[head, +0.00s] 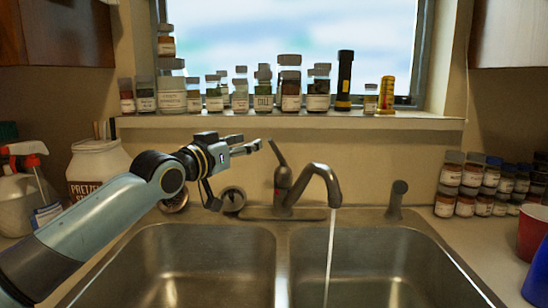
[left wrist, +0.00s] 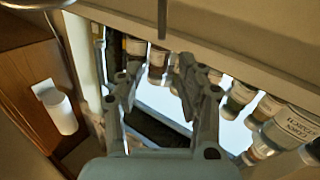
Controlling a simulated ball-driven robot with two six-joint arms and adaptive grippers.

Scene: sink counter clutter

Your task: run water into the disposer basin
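The faucet (head: 322,181) stands behind the sink, its spout turned over the right basin (head: 370,260). A thin stream of water (head: 330,250) falls from the spout into that basin. The faucet's lever (head: 278,153) is tilted up and to the left. The left basin (head: 190,265) gets no water. No drain or disposer opening shows clearly in either basin. My left gripper (head: 236,174) is open and empty, left of the lever and apart from it. Its spread fingers also show in the left wrist view (left wrist: 152,75). My right gripper is not in view.
Spice jars (head: 290,90), a black flashlight (head: 344,80) and a yellow container (head: 387,95) line the windowsill (head: 300,122). A spray bottle (head: 25,190) and white jug (head: 98,165) stand left. Stacked jars (head: 470,185) and a red cup (head: 531,232) stand right.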

